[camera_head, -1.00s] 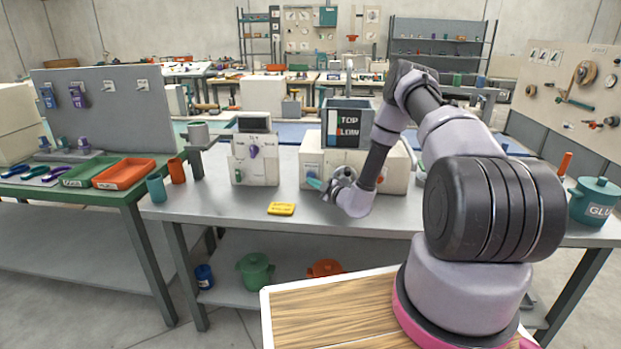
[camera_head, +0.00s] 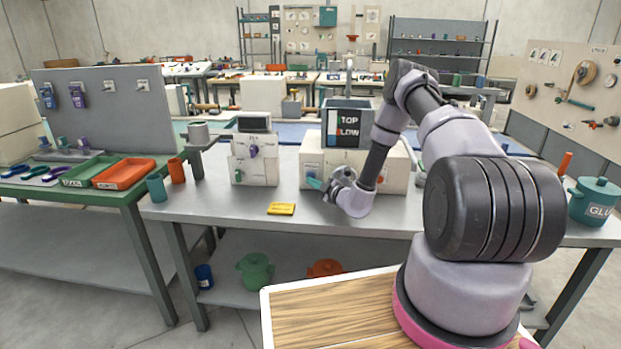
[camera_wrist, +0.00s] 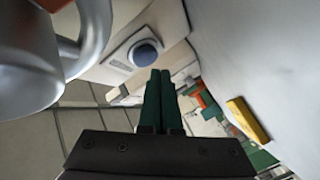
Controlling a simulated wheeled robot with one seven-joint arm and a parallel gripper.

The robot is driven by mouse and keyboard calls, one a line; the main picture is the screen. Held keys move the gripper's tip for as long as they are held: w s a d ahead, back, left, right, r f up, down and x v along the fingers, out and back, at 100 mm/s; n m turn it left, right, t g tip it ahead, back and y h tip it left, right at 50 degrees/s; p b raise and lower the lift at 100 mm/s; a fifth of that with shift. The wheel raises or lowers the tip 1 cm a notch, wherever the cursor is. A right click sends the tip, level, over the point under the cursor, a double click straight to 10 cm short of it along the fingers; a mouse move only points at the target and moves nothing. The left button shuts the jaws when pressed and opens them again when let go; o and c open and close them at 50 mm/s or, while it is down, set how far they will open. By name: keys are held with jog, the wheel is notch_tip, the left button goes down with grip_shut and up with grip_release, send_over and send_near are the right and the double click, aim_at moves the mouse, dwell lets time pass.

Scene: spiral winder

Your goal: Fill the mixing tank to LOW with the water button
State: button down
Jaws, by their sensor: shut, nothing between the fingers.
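The mixing tank (camera_head: 348,109) stands on a white base box (camera_head: 386,172) at the middle of the bench in the head view. Its dark front window carries the TOP and LOW marks; I cannot tell a water level in it. My gripper (camera_head: 314,183) is shut and empty in front of the box's left part. In the wrist view my green fingers (camera_wrist: 160,73) are together, with their tips by a round blue button (camera_wrist: 143,55) on a pale panel. The tips overlap the panel just beside the button; I cannot tell whether they touch it.
A yellow block (camera_head: 281,208) lies on the bench left of my gripper. A white unit with a purple knob (camera_head: 254,151) stands left of the tank. Teal (camera_head: 156,188) and orange (camera_head: 177,171) cups stand farther left.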

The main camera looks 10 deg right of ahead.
jog(key=shift+w, duration=0.15)
jog(key=shift+w+d, duration=0.1)
jog(key=shift+w, duration=0.15)
jog(key=shift+w+d, duration=0.15)
jog(key=shift+w, duration=0.25)
dwell(2.4)
jog(key=shift+s, duration=0.1)
dwell(0.4)
jog(key=shift+s+a, duration=0.25)
jog(key=shift+s, duration=0.45)
jog(key=shift+s+a, duration=0.25)
jog(key=shift+s, duration=0.55)
jog(key=shift+s+a, duration=0.3)
jog(key=shift+s, duration=0.5)
jog(key=shift+s+a, duration=0.25)
jog(key=shift+s, duration=0.55)
